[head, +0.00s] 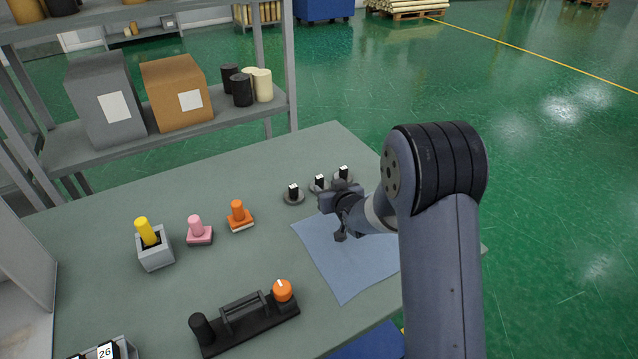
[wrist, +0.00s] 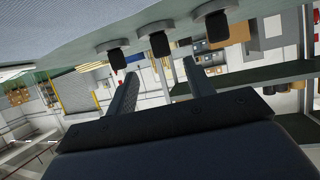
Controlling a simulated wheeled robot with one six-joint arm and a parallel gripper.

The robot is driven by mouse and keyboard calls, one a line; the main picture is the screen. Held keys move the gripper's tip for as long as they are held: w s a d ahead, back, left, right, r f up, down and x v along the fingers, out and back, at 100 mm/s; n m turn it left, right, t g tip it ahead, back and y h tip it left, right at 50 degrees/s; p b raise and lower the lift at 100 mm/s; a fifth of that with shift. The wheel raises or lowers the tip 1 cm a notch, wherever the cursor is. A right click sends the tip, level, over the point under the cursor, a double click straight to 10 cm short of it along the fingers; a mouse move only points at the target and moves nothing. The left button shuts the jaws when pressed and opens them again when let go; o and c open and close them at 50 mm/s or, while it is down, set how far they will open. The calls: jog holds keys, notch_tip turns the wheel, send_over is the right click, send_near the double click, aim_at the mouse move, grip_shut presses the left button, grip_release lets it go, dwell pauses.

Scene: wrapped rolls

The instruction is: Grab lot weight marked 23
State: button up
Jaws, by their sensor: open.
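Three round grey weights with black upright grips stand in a row at the table's far right in the head view: left (head: 293,195), middle (head: 318,185) and right (head: 343,175). Their tops have white faces, but any numbers are too small to read. I cannot tell which is marked 23. The wrist view shows three dark grips on round bases, at left (wrist: 116,50), middle (wrist: 159,44) and right (wrist: 213,29). My gripper (head: 333,214) is open and empty, close to the weights over the blue cloth. Its two fingers (wrist: 160,70) are spread apart in the wrist view.
The blue cloth (head: 345,268) lies under my arm. A black stand (head: 245,320) with an orange knob is nearer. Orange (head: 238,212) and pink (head: 196,228) stamps and a grey holder (head: 156,256) stand left. A card marked 26 (head: 105,352) shows at bottom left. A shelf stands behind.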

aim_at(321, 180)
jog(key=shift+p+x, duration=1)
jog(key=shift+x, duration=1.55)
jog(key=shift+w+a+f, duration=0.15)
jog(key=shift+w+a, duration=0.3)
jog(key=shift+w, duration=0.3)
jog(key=shift+c, duration=0.3)
grip_shut()
